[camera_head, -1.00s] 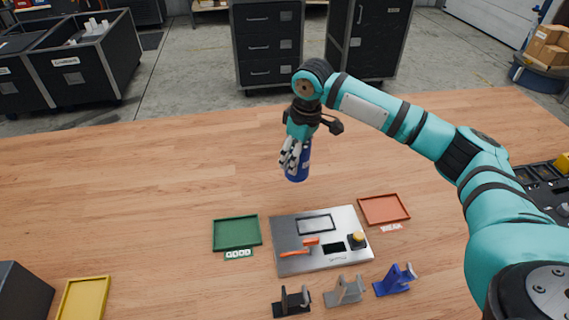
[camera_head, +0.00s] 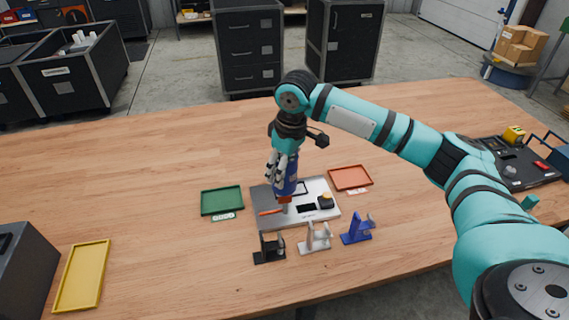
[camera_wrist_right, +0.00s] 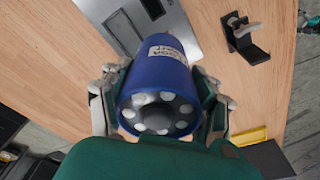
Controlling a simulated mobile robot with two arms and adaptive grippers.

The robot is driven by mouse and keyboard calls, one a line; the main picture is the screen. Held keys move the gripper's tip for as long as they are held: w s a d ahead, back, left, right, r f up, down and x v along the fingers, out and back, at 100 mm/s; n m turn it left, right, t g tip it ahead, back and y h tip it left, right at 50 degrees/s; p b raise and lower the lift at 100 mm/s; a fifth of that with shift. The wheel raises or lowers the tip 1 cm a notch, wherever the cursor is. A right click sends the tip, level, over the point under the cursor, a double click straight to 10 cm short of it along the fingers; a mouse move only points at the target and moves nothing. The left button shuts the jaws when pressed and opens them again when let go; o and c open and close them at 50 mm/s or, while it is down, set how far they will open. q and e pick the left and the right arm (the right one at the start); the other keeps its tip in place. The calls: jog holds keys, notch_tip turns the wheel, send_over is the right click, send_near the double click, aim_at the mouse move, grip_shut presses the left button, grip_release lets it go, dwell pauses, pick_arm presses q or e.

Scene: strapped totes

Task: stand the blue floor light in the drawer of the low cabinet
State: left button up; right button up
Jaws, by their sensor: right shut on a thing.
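The blue floor light (camera_head: 288,187) is a blue cylinder held upright by my right gripper (camera_head: 283,168). In the head view it overlaps the silver board on the table; I cannot tell how high above it is. In the right wrist view the light (camera_wrist_right: 165,70) shows a pale label and a ring of round white lamps on its near end. The fingers of the right gripper (camera_wrist_right: 158,105) close on it from both sides. My left gripper is not in view. A black drawer cabinet (camera_head: 250,48) stands on the floor behind the table; no open drawer is clear.
The silver board (camera_head: 263,198) has an orange tool on it. A green tray (camera_head: 222,201), a red tray (camera_head: 350,178) and a yellow tray (camera_head: 83,275) lie around. Black, white and blue holders (camera_head: 357,228) stand in front. A dark box (camera_head: 22,270) is at left.

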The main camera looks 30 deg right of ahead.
jog(key=shift+s+a+f+m, duration=0.3)
jog(key=shift+s, duration=0.15)
jog(key=s+a+m, duration=0.2)
jog(key=s+a, duration=0.1)
jog(key=s, duration=0.4)
jog(key=s+a+m, duration=0.3)
jog(key=s+a, duration=0.1)
jog(key=s, duration=0.4)
jog(key=shift+s+h, duration=0.2)
jog(key=shift+h, duration=0.1)
